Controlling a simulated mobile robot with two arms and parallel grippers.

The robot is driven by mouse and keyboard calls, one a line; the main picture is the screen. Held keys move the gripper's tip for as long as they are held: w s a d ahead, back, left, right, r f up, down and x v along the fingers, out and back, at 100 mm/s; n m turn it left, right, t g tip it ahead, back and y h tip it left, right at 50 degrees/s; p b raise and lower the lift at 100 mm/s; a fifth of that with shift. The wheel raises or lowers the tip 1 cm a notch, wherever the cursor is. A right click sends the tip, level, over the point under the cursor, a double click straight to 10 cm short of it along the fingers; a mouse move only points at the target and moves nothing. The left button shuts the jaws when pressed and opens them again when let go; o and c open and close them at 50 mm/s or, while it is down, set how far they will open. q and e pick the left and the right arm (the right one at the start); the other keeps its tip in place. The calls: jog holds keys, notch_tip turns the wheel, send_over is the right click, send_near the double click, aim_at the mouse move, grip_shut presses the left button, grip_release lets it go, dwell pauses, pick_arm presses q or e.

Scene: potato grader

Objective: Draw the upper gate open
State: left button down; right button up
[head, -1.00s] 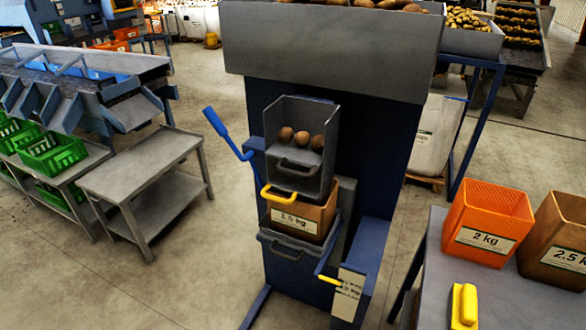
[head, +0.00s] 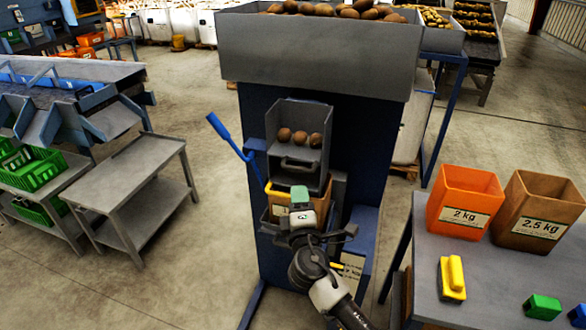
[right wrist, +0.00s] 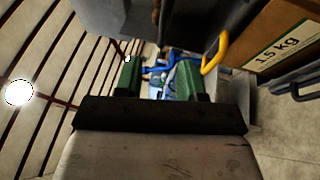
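The grader's upper weighing bin (head: 298,140) is grey, with several brown potatoes and a dark handle. Below it, the yellow handle of the upper gate (right wrist: 215,53) shows in the right wrist view, just right of my fingers and apart from them. In the head view my arm mostly hides that handle. My right gripper (head: 301,205) is in front of the grader, below the bin. Its green fingers stand apart in the right wrist view (right wrist: 159,80), with nothing held between them. My left gripper is out of view.
A brown 1.5 kg box (right wrist: 285,35) sits beside the yellow handle. A blue lever (head: 228,135) sticks out at left. A lower yellow handle (head: 338,265) is partly behind my arm. A grey table (head: 490,275) with boxes stands at right.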

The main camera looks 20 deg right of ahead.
aim_at(296, 167)
jog(key=p+x, duration=0.1)
jog(key=x, duration=0.8)
jog(key=shift+d+f+p, duration=0.1)
jog(key=shift+p, duration=0.25)
jog(key=shift+w+d, duration=0.2)
jog(key=shift+w, duration=0.5)
jog(key=shift+c, duration=0.4)
grip_shut()
jog(key=shift+s+a, duration=0.1)
jog(key=shift+s, duration=0.05)
